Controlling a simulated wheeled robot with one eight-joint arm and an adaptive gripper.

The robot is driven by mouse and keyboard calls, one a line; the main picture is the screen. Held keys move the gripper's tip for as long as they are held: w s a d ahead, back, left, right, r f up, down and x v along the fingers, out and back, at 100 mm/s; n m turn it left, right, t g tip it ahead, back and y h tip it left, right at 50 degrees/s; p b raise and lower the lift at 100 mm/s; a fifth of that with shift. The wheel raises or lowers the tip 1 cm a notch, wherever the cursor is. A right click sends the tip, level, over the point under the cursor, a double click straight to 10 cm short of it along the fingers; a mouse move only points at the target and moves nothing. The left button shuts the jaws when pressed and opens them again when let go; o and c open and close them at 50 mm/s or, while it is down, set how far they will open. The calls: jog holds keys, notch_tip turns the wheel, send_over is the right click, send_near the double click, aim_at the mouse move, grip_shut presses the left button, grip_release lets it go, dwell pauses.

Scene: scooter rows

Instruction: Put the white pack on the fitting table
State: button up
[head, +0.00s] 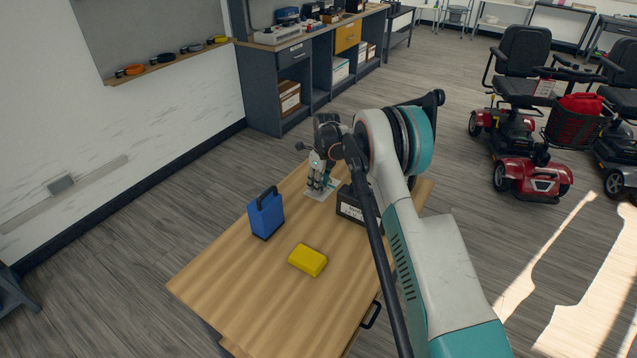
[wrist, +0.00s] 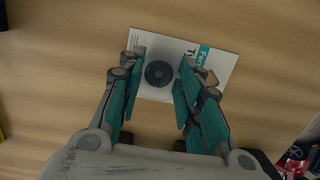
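I cannot make out a white pack in either view. A wooden-topped table (head: 225,275) stands before me; I cannot tell whether it is the fitting table. My gripper (head: 319,183) points down over its far part, above a flat white printed card (head: 314,195). In the wrist view, my gripper (wrist: 162,62) is open, its fingers apart. A round black disc (wrist: 159,73) shows between them over the card (wrist: 215,68), with gaps at both sides. I cannot tell how high the fingertips are above it.
A blue handled pack (head: 266,215) stands upright on the table's left, with a yellow block (head: 308,260) nearer. A dark labelled box (head: 350,206) is right of the gripper, partly behind my arm. Scooters (head: 530,165) stand right; a grey bench (head: 280,85) stands behind.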

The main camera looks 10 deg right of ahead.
jog(key=shift+o, duration=1.3)
jog(key=shift+r, duration=0.1)
jog(key=s+d+r+n+t+p, duration=0.1)
jog(key=s+r+n+p, duration=0.2)
jog(key=r, duration=1)
jog(key=s+r+n+p, duration=0.1)
jog(key=s+r+n, duration=0.35)
jog(key=r, duration=0.95)
jog(key=s+r+n+t, duration=0.1)
jog(key=s+r+n, duration=0.2)
jog(key=s+r, duration=0.3)
jog(key=s+r+n+t, duration=0.1)
jog(key=s+r+n, duration=0.15)
jog(key=s, duration=0.55)
jog(key=s+f+n+t+h, duration=0.1)
jog(key=s+n+t, duration=0.2)
jog(key=s+n, duration=1.1)
jog(key=s, duration=1.3)
jog(key=shift+s+d+f, duration=0.2)
jog(key=shift+s+f, duration=0.15)
